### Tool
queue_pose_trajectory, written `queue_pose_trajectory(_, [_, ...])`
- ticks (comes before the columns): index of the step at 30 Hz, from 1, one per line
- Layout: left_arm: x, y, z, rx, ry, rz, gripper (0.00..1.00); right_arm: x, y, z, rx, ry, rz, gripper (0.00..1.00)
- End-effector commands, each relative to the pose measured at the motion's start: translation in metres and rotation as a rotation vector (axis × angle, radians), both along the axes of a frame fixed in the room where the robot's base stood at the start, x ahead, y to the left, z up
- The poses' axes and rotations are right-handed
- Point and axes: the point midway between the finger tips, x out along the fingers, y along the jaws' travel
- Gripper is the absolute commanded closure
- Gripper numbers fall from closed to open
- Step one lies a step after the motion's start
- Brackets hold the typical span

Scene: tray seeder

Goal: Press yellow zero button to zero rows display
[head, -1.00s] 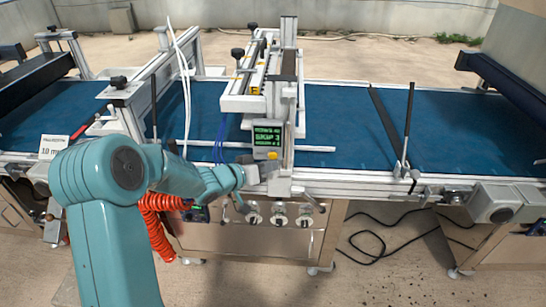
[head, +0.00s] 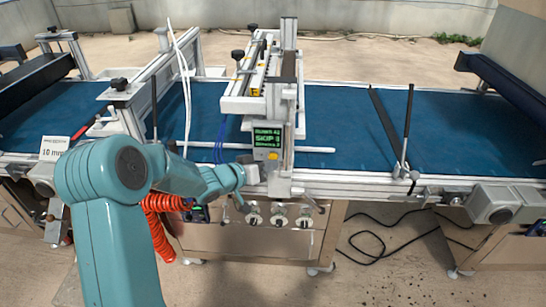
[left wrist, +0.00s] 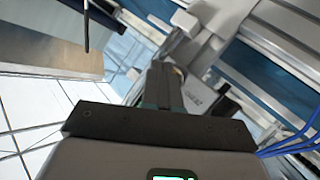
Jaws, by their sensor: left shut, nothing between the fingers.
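The yellow button (head: 273,157) sits on the control box just below the dark display (head: 268,136), which shows green text on the seeder's upright. The text is too small to read surely; its middle line looks like "SKIP" and a digit. My left gripper (head: 266,170) is just below the button, at the end of the teal arm. It is shut and empty, and contact with the button cannot be told. In the left wrist view the shut dark fingers (left wrist: 166,84) point up the picture; the button is not clear there. My right gripper is not in view.
The blue conveyor (head: 330,120) runs behind the upright. Knobs (head: 279,220) sit on the front panel below. Blue tubes (head: 220,140) and white cables (head: 186,90) hang left of the seeder head.

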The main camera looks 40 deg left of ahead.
Motion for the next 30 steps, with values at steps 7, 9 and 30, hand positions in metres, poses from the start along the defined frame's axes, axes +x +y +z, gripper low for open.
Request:
queue_pose_trajectory(7, [0.002,0.0013,-0.0003,0.0,0.0,0.0,1.0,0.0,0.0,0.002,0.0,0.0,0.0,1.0])
queue_pose_trajectory(9, [0.002,0.0012,-0.0002,0.0,0.0,0.0,1.0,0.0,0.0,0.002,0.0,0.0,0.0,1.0])
queue_pose_trajectory(30, [0.0079,0.0049,0.0002,-0.001,0.0,0.0,1.0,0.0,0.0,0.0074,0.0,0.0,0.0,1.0])
